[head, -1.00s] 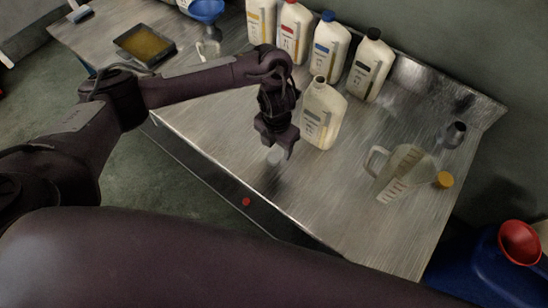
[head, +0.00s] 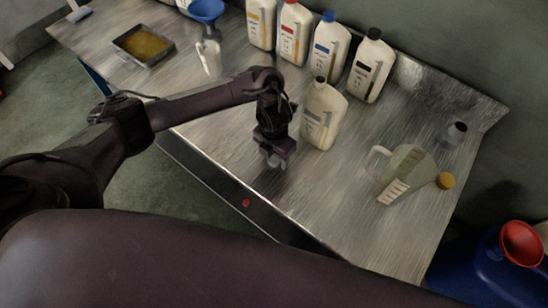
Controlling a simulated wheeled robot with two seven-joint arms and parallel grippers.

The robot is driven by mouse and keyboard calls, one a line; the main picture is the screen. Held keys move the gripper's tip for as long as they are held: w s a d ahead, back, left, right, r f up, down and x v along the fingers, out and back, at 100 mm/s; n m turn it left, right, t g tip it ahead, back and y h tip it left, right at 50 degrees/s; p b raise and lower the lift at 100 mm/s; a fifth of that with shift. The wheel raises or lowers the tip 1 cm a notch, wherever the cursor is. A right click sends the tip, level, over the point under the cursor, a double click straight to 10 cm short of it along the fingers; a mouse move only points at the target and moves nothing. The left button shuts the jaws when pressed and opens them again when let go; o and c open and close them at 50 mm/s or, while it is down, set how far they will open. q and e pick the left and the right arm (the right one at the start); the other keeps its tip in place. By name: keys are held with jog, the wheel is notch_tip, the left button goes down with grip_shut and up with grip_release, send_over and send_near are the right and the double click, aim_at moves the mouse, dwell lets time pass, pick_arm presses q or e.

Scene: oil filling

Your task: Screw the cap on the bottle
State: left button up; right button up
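A cream bottle (head: 321,118) with a pale label stands upright near the middle of the table; its neck (head: 320,82) looks dark, and I cannot tell whether a cap is on it. My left gripper (head: 275,161) points down at the table just left of this bottle, apart from it. Its fingers are small and dark, so I cannot tell whether they are open or hold anything. An orange cap (head: 445,181) lies at the right, beside the clear measuring jug (head: 405,173). My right gripper is out of view.
Several capped bottles stand along the back, including a blue-capped one (head: 330,50) and a black-capped one (head: 371,70). A small dark-topped container (head: 455,134) stands at the right. The front table is clear.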

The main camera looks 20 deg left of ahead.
pick_arm(q)
jog(key=c, duration=1)
jog(key=shift+r, duration=0.15)
jog(key=shift+r, duration=0.6)
notch_tip(320, 180, up, 9)
jog(key=p, duration=0.3)
notch_tip(320, 180, up, 10)
jog(key=p, duration=0.1)
send_over(274, 157)
jog(key=shift+s+f, duration=0.2)
jog(key=shift+s, duration=0.05)
